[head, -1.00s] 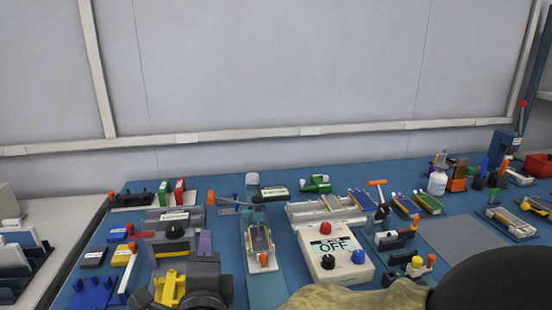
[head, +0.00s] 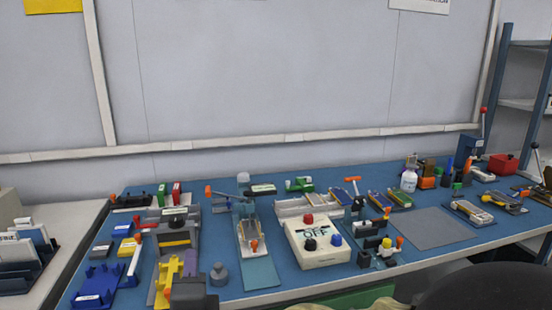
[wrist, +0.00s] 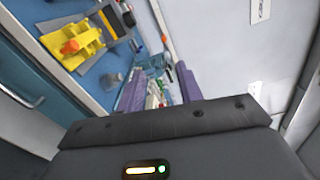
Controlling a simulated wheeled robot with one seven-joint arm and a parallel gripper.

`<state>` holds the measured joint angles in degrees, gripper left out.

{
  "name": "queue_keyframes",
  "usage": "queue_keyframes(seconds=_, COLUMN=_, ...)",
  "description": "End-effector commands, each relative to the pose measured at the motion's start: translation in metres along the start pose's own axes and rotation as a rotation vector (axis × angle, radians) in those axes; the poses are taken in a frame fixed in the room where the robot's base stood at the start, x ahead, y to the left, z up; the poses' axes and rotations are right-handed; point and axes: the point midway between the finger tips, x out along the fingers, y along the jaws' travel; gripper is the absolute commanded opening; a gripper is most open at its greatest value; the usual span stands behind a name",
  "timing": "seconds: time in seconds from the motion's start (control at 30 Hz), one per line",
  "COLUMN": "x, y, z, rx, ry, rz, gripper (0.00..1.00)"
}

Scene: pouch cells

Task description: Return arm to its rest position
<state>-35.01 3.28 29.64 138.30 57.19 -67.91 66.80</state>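My gripper (wrist: 160,90) shows in the wrist view as two purple fingers standing apart, with no object seen held between them. The bench shows beyond the fingers, tilted and partly blurred. In the head view a dark grey block (head: 192,296) at the bottom edge may be part of my arm; the fingers do not show there.
The blue bench (head: 262,274) holds a white box reading OFF (head: 318,245), a yellow fixture (head: 172,278), blue trays (head: 95,285) and a white bottle (head: 409,181). A grey mat (head: 432,228) is bare. A side table with files (head: 25,265) stands left.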

Motion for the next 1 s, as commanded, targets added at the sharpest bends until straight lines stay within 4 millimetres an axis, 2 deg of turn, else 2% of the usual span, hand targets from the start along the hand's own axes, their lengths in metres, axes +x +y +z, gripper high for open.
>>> queue_keyframes(seconds=0.37, x=0.021, y=0.018, z=-0.021, rx=-0.179, ry=-0.035, rz=0.098, gripper=0.36)
queue_keyframes(seconds=0.67, x=0.039, y=0.049, z=-0.06, rx=-0.439, ry=-0.096, rz=0.256, gripper=0.36)
queue_keyframes(seconds=0.77, x=0.042, y=0.066, z=-0.086, rx=-0.576, ry=-0.135, rz=0.351, gripper=0.36)
queue_keyframes(seconds=0.87, x=0.04, y=0.088, z=-0.121, rx=-0.74, ry=-0.192, rz=0.478, gripper=0.36)
queue_keyframes(seconds=1.0, x=0.022, y=0.117, z=-0.175, rx=-0.952, ry=-0.299, rz=0.675, gripper=0.36)
